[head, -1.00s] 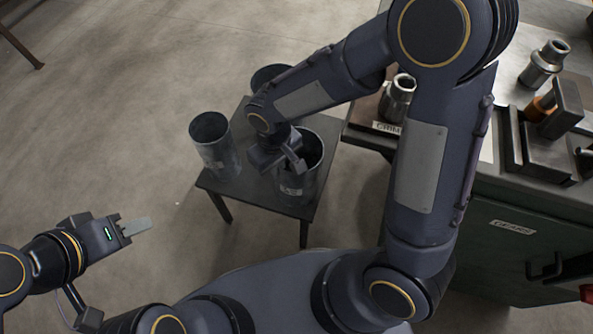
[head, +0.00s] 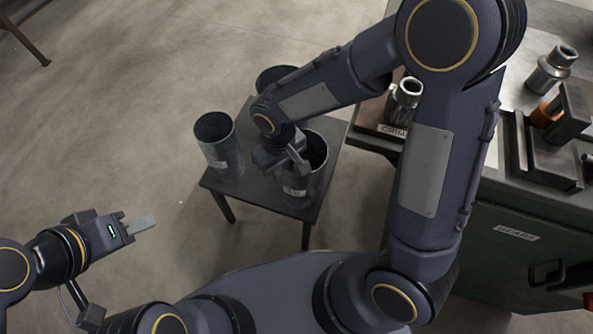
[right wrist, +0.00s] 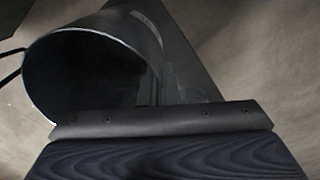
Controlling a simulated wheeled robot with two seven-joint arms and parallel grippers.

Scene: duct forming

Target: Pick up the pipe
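Three dark grey cylinders, the pipes, stand upright on a small dark table (head: 248,193). The left pipe (head: 222,153) and the front right pipe (head: 298,188) bear pale labels. The back pipe (head: 268,78) is partly hidden by my right arm. My right gripper (head: 299,163) is at the front right pipe's rim; I cannot tell whether it touches it or how its fingers stand. The right wrist view shows a wide round pipe opening (right wrist: 90,75) close in front of the gripper. My left gripper (head: 141,224) hangs over the floor, away from the table, its finger opening unclear.
A workbench with a dark green front (head: 510,240) stands at the right. It bears metal fittings (head: 551,68), (head: 404,100) and a dark clamp-like block (head: 560,125). Bare floor (head: 110,110) lies left of the small table.

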